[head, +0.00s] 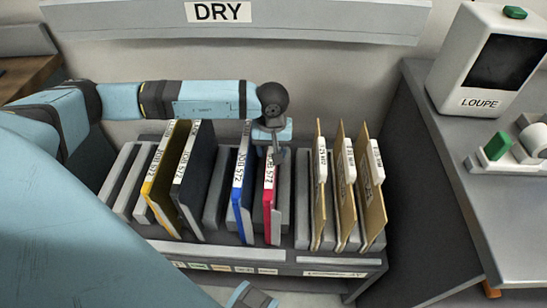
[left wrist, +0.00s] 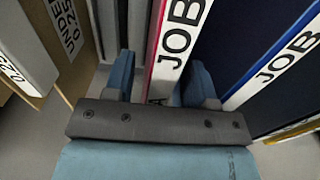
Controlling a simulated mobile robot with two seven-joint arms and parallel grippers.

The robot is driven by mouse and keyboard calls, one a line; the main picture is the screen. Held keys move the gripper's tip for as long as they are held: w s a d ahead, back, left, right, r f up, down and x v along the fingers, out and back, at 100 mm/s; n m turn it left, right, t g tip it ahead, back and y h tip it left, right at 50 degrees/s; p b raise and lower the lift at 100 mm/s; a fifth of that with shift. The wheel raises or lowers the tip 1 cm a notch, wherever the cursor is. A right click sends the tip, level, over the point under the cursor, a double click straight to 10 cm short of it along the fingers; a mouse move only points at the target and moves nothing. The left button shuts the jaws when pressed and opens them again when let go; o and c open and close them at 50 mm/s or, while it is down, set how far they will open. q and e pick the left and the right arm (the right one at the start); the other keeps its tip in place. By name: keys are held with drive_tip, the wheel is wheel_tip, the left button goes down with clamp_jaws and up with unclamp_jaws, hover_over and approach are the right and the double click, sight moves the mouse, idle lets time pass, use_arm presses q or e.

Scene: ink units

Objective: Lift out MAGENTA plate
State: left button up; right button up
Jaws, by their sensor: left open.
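The magenta plate (head: 268,208) stands upright in a slot of the grey rack (head: 283,256), with a white JOB label on its edge. It is right of the blue plate (head: 238,205). My left gripper (head: 272,148) is over the plate's upper part, jaws pointing down. In the left wrist view my left gripper (left wrist: 161,82) is open, with one finger on each side of the magenta plate (left wrist: 178,42). Gaps show beside the plate; I cannot tell whether a finger touches it. The lower part of the plate is hidden in the rack. My right gripper does not show.
A yellow-edged plate (head: 161,185) and a black plate (head: 193,180) stand farther left. Several tan boards (head: 346,200) stand to the right. A DRY sign (head: 218,12) is above. A LOUPE box (head: 488,62) stands on the right-hand bench (head: 440,130).

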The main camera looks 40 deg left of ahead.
use_arm(q)
clamp_jaws()
drive_tip(key=shift+r+p, duration=2.75)
drive_tip(key=shift+r, duration=2.8)
